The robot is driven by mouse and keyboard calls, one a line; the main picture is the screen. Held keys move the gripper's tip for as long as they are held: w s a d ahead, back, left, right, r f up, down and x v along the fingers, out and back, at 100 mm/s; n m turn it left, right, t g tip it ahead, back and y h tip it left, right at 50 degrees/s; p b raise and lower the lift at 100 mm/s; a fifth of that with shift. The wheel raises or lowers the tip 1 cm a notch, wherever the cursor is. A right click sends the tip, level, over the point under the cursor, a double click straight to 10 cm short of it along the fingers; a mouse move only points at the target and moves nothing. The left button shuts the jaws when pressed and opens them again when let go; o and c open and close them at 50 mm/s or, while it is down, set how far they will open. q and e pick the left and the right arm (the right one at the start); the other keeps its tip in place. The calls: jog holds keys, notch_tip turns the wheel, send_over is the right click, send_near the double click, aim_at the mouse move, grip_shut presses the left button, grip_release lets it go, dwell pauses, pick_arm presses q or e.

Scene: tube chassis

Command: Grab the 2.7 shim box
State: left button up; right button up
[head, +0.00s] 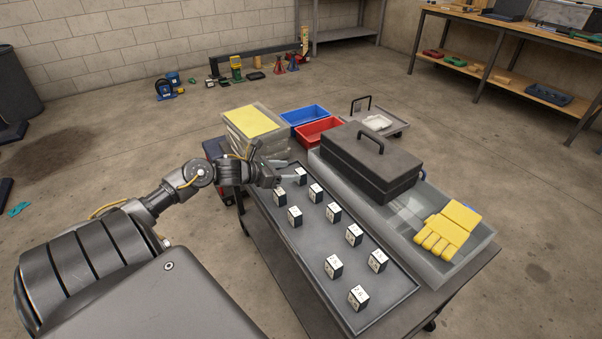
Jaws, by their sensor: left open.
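Several small black-and-white shim boxes stand in two rough rows on a long grey tray (311,258) on the cart. Their printed labels are too small to read surely, so I cannot tell which one is the 2.7 shim box. My left gripper (278,181) is open at the tray's far left end. It is just above and behind a left-row box (279,198), and a far box (300,175) stands to its right. I cannot tell whether it touches either. Other boxes include a middle one (333,211) and the nearest one (358,298). My right gripper is out of view.
Blue (306,115) and red (318,131) bins and a stack topped with yellow (254,121) stand behind. The tray's middle between the rows is clear.

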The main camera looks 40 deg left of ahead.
aim_at(301, 171)
pick_arm(q)
jog(key=shift+f+x, duration=0.15)
jog(key=shift+x, duration=1.35)
jog(key=shift+f+x, duration=0.1)
jog(key=shift+x, duration=1.4)
jog(key=shift+s+d, duration=0.1)
jog(key=shift+s, duration=0.1)
jog(key=c, duration=1.1)
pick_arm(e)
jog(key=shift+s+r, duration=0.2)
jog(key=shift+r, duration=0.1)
